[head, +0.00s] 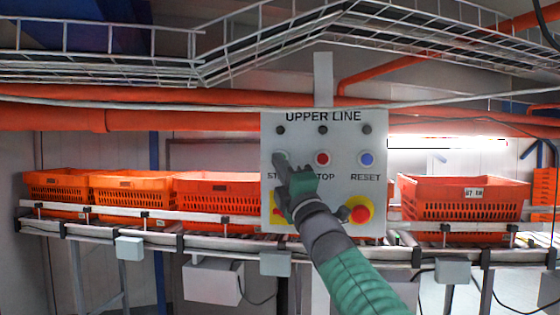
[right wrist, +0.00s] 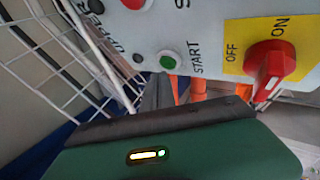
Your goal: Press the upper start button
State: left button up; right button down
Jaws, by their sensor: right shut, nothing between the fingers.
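The white control panel (head: 375,130) marked UPPER LINE faces me in the middle of the head view. Its green START button (right wrist: 168,62) shows in the right wrist view; in the head view my right gripper hides it. The red STOP button (head: 322,158) and blue RESET button (head: 366,158) are to its right. My right gripper (head: 280,160) is shut and empty, with its fingertips in front of the START position. In the wrist view the fingertips (right wrist: 157,88) are right beside the green button; I cannot tell whether they touch it. My left gripper is out of view.
A red OFF/ON switch (right wrist: 268,68) on a yellow plate and a red knob (head: 361,209) on yellow are low on the panel. Orange totes (head: 465,196) stand on a conveyor (head: 130,228) behind. A wire cable tray (head: 250,45) runs overhead.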

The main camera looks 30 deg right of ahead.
jog(key=shift+a, duration=0.15)
dwell(0.3)
jog(key=shift+w+d+r, duration=0.1)
jog(key=shift+w+d, duration=0.15)
jog(key=shift+d, duration=0.05)
dwell(0.3)
